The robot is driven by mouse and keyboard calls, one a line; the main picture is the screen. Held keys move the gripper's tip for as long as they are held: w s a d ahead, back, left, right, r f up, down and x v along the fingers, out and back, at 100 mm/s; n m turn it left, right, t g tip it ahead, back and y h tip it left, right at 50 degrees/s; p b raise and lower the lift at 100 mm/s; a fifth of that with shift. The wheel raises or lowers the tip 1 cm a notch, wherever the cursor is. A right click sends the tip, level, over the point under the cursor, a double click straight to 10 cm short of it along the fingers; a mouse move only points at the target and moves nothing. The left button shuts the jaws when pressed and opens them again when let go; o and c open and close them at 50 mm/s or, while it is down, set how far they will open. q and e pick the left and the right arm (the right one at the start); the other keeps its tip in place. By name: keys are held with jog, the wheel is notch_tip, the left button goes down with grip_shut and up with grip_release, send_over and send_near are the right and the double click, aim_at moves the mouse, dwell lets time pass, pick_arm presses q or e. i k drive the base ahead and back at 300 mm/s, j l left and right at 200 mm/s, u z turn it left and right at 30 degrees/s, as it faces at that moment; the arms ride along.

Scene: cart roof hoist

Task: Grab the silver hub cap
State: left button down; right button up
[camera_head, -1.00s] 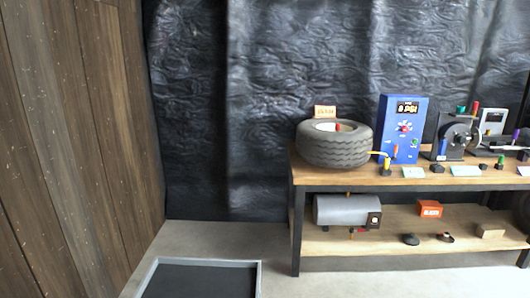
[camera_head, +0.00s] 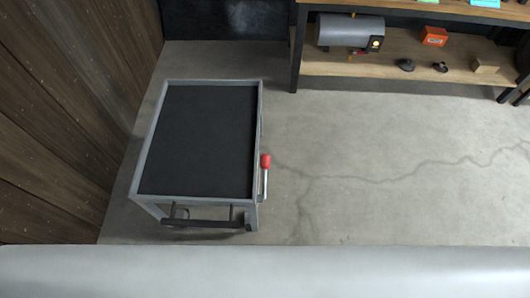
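No silver hub cap shows in the head view. Neither of my grippers is in view. A low grey cart (camera_head: 258,140) with a black top stands on the floor at left of centre. It has a red-tipped lever (camera_head: 265,162) on its right side. The cart's top looks empty.
A wooden workbench (camera_head: 400,68) stands at the top right. Its lower shelf holds a grey cylinder tank (camera_head: 349,31), an orange box (camera_head: 434,36) and small dark parts. A plank wall (camera_head: 60,120) runs along the left. A pale surface (camera_head: 265,272) fills the bottom edge. The concrete floor right of the cart is clear.

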aim_at(439, 68)
jog(key=z, duration=1.3)
jog(key=i+l+z, duration=0.35)
jog(key=i, duration=0.7)
jog(key=i+z, duration=0.3)
jog(key=i, duration=0.65)
jog(key=i+l+u, duration=0.1)
jog(key=i+u, duration=0.3)
jog(key=i+l+u, duration=0.25)
jog(key=i+u, duration=0.15)
jog(key=i, duration=0.15)
